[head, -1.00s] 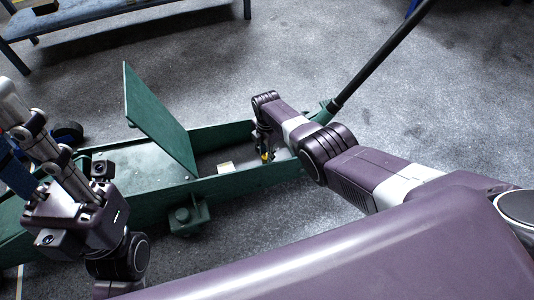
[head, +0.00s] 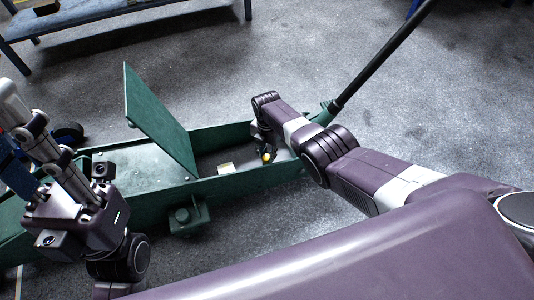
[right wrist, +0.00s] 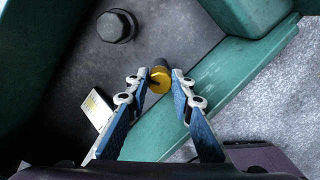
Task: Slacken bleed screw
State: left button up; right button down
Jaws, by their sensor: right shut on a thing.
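The bleed screw (right wrist: 160,77) shows in the right wrist view as a small yellow round head with a dark mark on it and a dark part behind. It also shows in the head view as a yellow spot (head: 266,157) inside the right part of the green jack frame (head: 245,178). My right gripper (right wrist: 162,84) has its two blue-padded fingers on either side of the yellow head, shut on it. In the head view my right gripper (head: 266,148) reaches down into the frame. My left gripper (head: 30,150) is at the left edge, partly cut off, away from the screw.
A green cover plate (head: 155,118) stands tilted up from the frame. A pale label or block (head: 226,168) lies left of the screw. A dark hex bolt (right wrist: 116,26) is nearby. The black handle (head: 382,54) rises at right. A blue bench (head: 120,15) stands behind.

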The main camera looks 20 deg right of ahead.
aim_at(267, 157)
jog(key=shift+f, duration=0.1)
jog(key=c, duration=1.7)
grip_release()
jog(key=shift+w+r, duration=0.1)
jog(key=shift+r, duration=0.85)
notch_tip(267, 157, up, 10)
jog(key=shift+r, duration=0.1)
